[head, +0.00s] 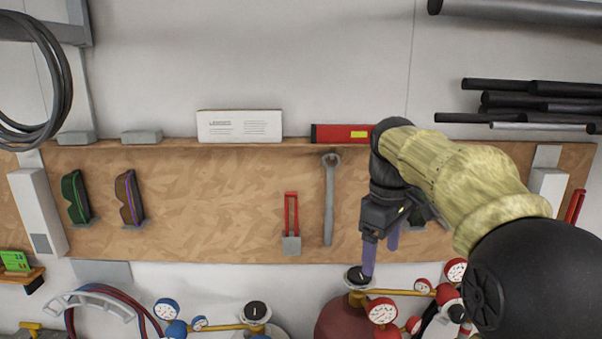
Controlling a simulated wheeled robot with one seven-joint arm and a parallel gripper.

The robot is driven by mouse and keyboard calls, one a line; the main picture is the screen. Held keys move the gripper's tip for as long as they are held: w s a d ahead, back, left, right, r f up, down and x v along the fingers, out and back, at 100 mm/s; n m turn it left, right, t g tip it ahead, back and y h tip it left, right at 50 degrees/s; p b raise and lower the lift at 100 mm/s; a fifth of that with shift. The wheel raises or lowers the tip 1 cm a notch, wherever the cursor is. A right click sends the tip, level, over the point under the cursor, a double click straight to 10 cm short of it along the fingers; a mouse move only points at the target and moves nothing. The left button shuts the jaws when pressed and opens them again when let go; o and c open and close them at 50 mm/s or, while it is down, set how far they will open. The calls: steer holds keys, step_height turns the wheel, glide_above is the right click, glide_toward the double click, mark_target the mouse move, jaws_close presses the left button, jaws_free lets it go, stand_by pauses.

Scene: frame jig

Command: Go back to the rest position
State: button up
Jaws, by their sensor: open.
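My gripper (381,250) hangs at the right of centre in the head view, its purple fingers pointing down. It is open, and I see nothing between the fingers. The fingertips are just above or beside the black-topped valve (358,276) of a dark red cylinder (345,322). I cannot tell whether they touch it. My arm comes in from the lower right and hides part of the board behind it.
Gauges (382,311) and a second valve (257,311) stand below. Dark pipes (530,100) are at upper right.

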steer(key=s+f+m+t+b, duration=0.1)
steer(key=s+f+m, duration=0.3)
steer(key=f, duration=1)
steer(key=s+f+m+t+b, duration=0.1)
steer(key=s+f+m, duration=0.4)
steer(key=s+f, duration=0.5)
step_height(320, 180, down, 4)
steer(key=shift+d+f+m+b, duration=0.15)
steer(key=shift+m+b, duration=0.15)
steer(key=shift+b, duration=0.6)
